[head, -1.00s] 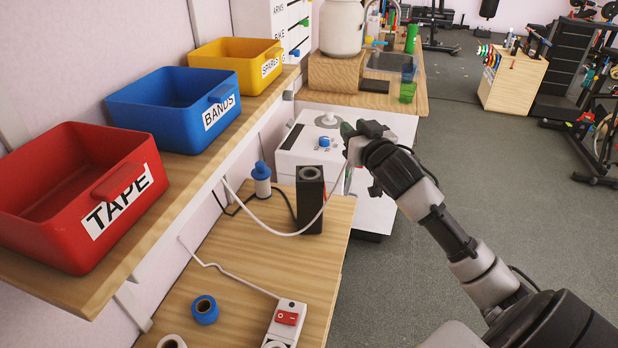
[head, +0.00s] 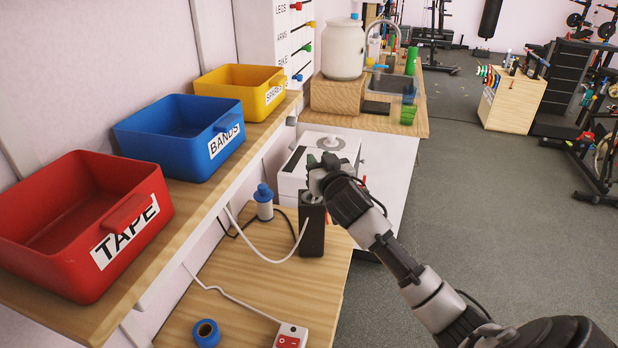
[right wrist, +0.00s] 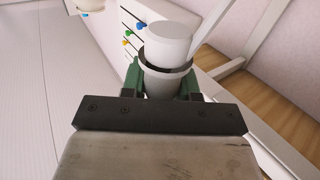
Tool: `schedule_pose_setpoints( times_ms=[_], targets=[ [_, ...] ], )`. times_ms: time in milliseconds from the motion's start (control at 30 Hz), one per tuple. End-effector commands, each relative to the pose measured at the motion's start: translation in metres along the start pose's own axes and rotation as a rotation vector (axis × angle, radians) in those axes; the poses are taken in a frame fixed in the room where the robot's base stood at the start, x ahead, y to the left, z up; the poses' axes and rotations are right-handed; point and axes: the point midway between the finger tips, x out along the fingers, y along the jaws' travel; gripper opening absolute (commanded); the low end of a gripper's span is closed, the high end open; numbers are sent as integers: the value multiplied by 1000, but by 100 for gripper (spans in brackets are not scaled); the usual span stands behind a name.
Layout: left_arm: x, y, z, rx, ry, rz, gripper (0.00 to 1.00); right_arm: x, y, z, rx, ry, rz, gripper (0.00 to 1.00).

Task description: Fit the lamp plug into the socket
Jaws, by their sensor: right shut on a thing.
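My right gripper (head: 322,172) is above the lower wooden bench, just over a black upright block (head: 311,230). In the right wrist view its green fingers (right wrist: 162,82) are shut on a white, round lamp plug (right wrist: 168,42) with a dark ring around it. In the head view the plug is mostly hidden by the gripper. A white cord (head: 268,252) loops from the wall side up towards the gripper. A white socket strip (head: 297,331) with a red switch lies at the bottom edge of the head view, cut off there. My left gripper is not in view.
Red (head: 85,240), blue (head: 180,135) and yellow (head: 240,90) bins stand on the upper shelf at left. A blue-capped white bottle (head: 264,205) and a blue tape roll (head: 206,332) are on the bench. A white cabinet (head: 385,170) stands behind.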

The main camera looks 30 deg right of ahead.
Motion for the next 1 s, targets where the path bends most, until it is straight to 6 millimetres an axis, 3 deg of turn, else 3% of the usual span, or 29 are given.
schedule_pose_setpoints(
  times_ms=[200, 533, 733, 767, 900, 1000],
  targets=[
    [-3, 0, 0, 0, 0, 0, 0, 12, -22, 14, 0, 1, -1, 2],
    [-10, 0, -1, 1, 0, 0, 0, 12, -22, 52, 1, -6, 2, 0],
    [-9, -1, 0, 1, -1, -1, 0, 13, -22, 53, -1, -1, 0, 0],
    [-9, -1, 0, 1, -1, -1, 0, 13, -22, 53, -1, -2, 1, 33],
    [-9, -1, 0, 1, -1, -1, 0, 13, -22, 52, -1, -1, 0, 54],
    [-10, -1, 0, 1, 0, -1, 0, 13, -22, 52, -1, 0, 0, 55]
  ],
)
